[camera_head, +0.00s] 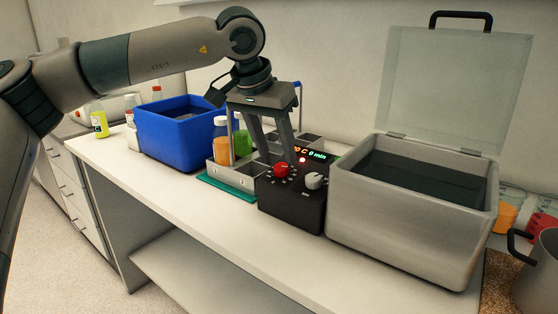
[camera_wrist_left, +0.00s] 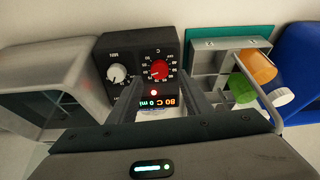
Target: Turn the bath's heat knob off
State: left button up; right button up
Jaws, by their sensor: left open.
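The black control box (camera_head: 290,203) stands against the left side of the grey water bath (camera_head: 400,225), whose clear lid (camera_head: 450,85) is raised. The box carries the red heat knob (camera_head: 282,170), marked C, and a white knob (camera_head: 314,180), marked MIN. The red knob also shows in the left wrist view (camera_wrist_left: 159,70); I cannot tell exactly where it points. The display (camera_wrist_left: 158,103) reads 80 C and 0 min, and a red light is lit. My left gripper (camera_head: 280,156) is open and empty, fingers pointing down by the red knob, apparently not gripping it.
A grey divided rack (camera_head: 235,178) with orange and green bottles stands on a teal mat left of the box. A blue bin (camera_head: 175,140) is farther left. A metal pot (camera_head: 537,275) stands at the right. The counter's front strip is clear.

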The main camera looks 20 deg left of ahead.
aim_at(281, 165)
pick_arm(q)
jog(key=shift+x, duration=1.9)
jog(key=c, duration=1.1)
